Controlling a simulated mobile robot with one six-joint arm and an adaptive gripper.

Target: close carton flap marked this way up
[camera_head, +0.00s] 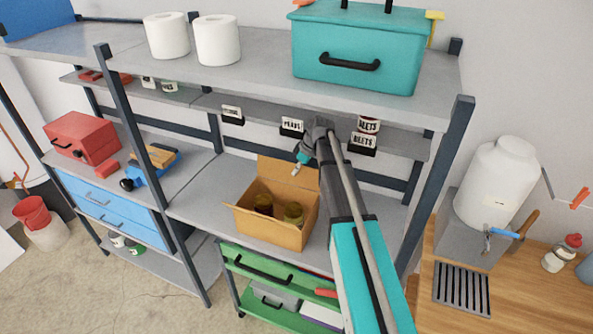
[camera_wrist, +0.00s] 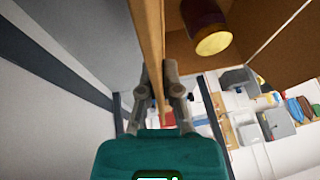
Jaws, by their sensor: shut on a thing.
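An open cardboard carton (camera_head: 268,231) stands on the middle shelf in the head view, with two jars (camera_head: 294,213) inside. Its back flap (camera_head: 270,172) stands raised, and a small flap sticks out at the left. No "this way up" marking is readable. My gripper (camera_head: 296,173) is at the raised back flap, toward its right part. In the wrist view the flap (camera_wrist: 149,28) appears edge-on, and my gripper (camera_wrist: 157,73) is shut on it, one finger on each side. A jar (camera_wrist: 205,25) shows to the right of the flap. My forearm hides the shelf right of the carton.
The upper shelf (camera_head: 256,77) hangs above the carton, holding paper rolls (camera_head: 217,40) and a teal cooler (camera_head: 358,48). A dark post (camera_head: 439,190) stands at the right. Shelf space left of the carton is clear.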

